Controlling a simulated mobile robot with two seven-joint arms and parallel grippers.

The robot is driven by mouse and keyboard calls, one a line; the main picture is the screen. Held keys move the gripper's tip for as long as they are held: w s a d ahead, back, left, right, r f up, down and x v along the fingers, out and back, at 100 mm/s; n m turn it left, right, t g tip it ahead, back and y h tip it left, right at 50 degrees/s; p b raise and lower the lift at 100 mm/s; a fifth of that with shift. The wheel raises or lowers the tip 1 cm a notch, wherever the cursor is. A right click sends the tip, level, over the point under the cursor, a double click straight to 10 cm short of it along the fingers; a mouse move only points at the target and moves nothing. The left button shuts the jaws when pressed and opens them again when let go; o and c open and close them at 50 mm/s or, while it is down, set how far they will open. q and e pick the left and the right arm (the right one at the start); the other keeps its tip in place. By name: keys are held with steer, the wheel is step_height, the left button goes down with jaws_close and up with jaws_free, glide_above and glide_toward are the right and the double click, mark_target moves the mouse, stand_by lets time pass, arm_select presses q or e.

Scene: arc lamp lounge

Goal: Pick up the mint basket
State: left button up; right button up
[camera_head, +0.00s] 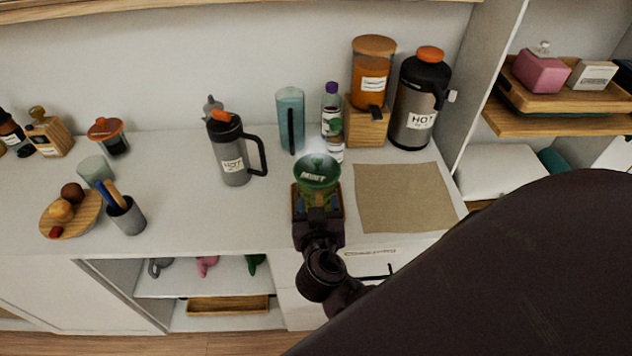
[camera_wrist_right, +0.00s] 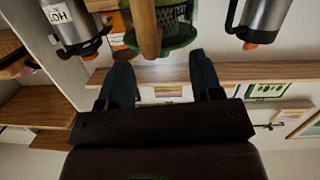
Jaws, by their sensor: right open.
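The mint basket (camera_head: 318,170) is green with a lettered label and stands near the front of the white counter. In the right wrist view the green basket (camera_wrist_right: 177,32) shows at the top, upside down, just beyond the fingertips, with a wooden bar (camera_wrist_right: 147,28) across part of it. My right gripper (camera_head: 318,205) is in front of the basket and hides its lower part. In the right wrist view my right gripper (camera_wrist_right: 160,72) has its fingers apart with nothing between them. I cannot tell if the fingers touch the basket. My left gripper is not in view.
A tan mat (camera_head: 403,198) lies bare to the right. A large flask (camera_head: 417,105) stands behind it. My dark arm covers the lower right.

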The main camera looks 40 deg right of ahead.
mark_target(317, 163)
steer(key=w+d+r, duration=0.1)
steer(key=w+r+m+h, duration=0.1)
steer(key=w, duration=0.1)
steer(key=w+d+r+m+h, duration=0.1)
steer(key=shift+w+d+r+t+p, duration=0.25)
steer(key=shift+d+t+p, duration=0.05)
steer(key=shift+d, duration=0.05)
steer(key=shift+w+d, duration=0.45)
steer(key=shift+w, duration=0.15)
steer(key=p+x, duration=0.1)
steer(key=x, duration=0.2)
steer(key=shift+w+d+p, duration=0.1)
steer(key=shift+w+p, duration=0.05)
steer(key=shift+p, duration=0.15)
steer(key=shift+w+d+f, duration=0.15)
steer(key=shift+w+d, duration=0.15)
steer(key=shift+w, duration=0.1)
steer(key=shift+c, duration=0.4)
